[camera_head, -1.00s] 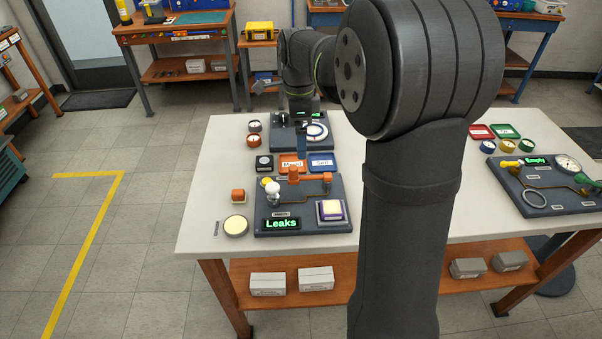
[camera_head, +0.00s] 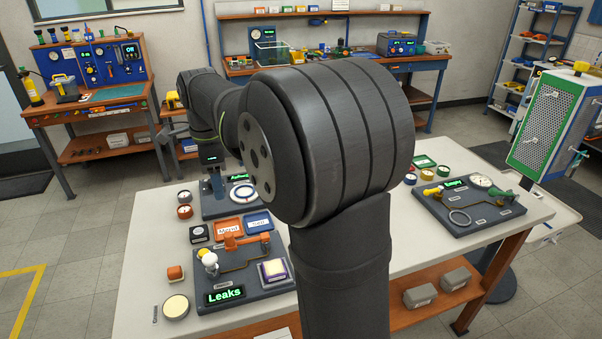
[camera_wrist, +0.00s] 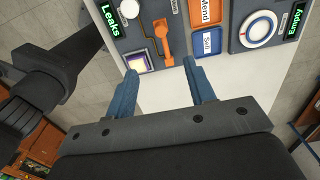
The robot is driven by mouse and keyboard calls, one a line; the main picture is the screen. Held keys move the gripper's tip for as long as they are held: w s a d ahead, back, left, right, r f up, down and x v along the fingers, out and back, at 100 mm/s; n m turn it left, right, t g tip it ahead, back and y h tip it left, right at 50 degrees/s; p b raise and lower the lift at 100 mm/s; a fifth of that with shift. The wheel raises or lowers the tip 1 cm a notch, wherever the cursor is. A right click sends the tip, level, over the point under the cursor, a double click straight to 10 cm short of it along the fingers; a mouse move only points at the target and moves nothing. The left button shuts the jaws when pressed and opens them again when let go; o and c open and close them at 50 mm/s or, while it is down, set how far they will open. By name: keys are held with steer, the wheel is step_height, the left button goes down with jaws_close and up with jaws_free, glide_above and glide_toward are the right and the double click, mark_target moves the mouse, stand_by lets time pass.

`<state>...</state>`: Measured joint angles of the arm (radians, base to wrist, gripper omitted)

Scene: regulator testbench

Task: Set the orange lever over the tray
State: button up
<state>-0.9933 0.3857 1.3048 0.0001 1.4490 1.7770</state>
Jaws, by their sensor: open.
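The orange lever (camera_head: 238,241) is mounted on the dark board with the green "Leaks" display (camera_head: 225,295). In the wrist view the lever (camera_wrist: 166,42) lies ahead of my fingertips, beside the blue tray labelled "Sell" (camera_wrist: 219,51). The orange tray labelled "Mend" (camera_head: 216,231) and the blue tray (camera_head: 248,230) sit side by side behind the Leaks board. My gripper (camera_wrist: 158,75) is open with nothing between its blue fingers. In the head view my gripper (camera_head: 217,186) hangs near the rear board, apart from the lever.
The Leaks board also carries a cream square button (camera_head: 274,269) and a white round knob (camera_head: 209,259). Another board (camera_head: 455,205) with a gauge is at the table's right.

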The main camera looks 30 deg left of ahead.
mark_target(228, 234)
step_height(228, 234, down, 18)
steer(key=shift+w+r, duration=0.1)
steer(key=shift+r, duration=0.15)
steer(key=shift+c, duration=0.2)
jaws_close()
